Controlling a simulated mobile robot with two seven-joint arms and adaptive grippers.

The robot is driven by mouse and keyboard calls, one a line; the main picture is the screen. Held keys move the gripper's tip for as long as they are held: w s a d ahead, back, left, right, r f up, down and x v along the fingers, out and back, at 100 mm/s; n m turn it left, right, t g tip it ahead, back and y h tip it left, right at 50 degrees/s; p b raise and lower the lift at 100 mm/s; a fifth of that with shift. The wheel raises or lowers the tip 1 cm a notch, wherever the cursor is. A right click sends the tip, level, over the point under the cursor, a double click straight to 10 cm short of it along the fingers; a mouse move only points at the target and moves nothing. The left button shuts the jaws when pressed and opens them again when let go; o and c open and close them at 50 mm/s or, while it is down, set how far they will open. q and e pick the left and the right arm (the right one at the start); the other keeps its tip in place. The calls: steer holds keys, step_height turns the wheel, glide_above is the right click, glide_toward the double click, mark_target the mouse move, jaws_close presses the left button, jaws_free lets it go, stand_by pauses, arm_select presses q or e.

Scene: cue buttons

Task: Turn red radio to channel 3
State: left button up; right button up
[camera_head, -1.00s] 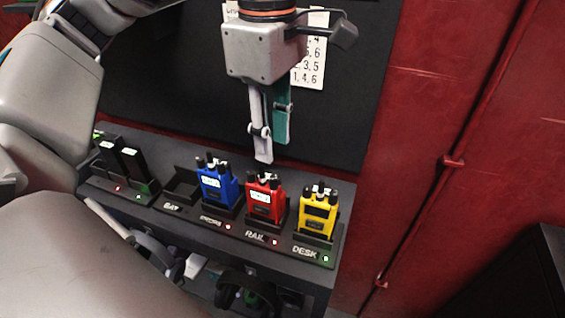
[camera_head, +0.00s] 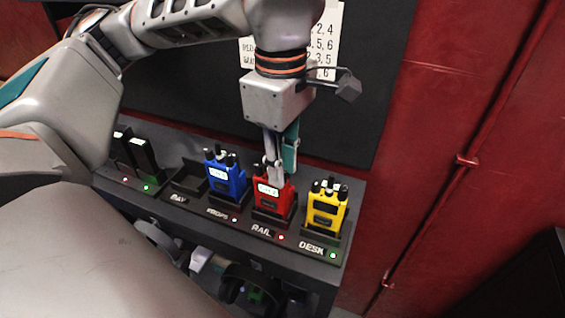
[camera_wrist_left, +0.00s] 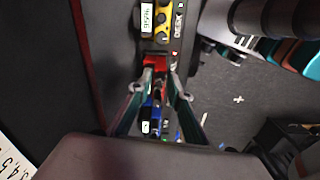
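The red radio (camera_head: 272,199) stands upright in its charger slot marked RAIL, with a small lit display on its upper front. My left gripper (camera_head: 281,172) reaches down from above, with its fingertips at the top of the red radio, by its knobs. In the left wrist view the gripper (camera_wrist_left: 161,78) has its two fingers apart, with the red radio (camera_wrist_left: 155,62) showing between and beyond the tips. Whether the fingers touch a knob cannot be told, and the knob is partly hidden behind a finger. My right gripper is not in view.
A blue radio (camera_head: 226,180) stands close on the left and a yellow radio (camera_head: 326,209) close on the right. The BAY slot (camera_head: 188,181) is empty. Black units (camera_head: 140,155) stand further left. A paper with number rows (camera_head: 326,45) hangs behind.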

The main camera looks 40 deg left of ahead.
arm_select(q)
jaws_close()
steer(key=shift+r+m+p, duration=0.2)
steer(key=shift+m+p, duration=0.3)
steer(key=shift+m, duration=0.7)
steer(key=shift+f+m, duration=0.1)
steer(key=shift+m, duration=0.3)
steer(key=o, duration=0.5)
jaws_free()
steer(key=shift+o, duration=0.2)
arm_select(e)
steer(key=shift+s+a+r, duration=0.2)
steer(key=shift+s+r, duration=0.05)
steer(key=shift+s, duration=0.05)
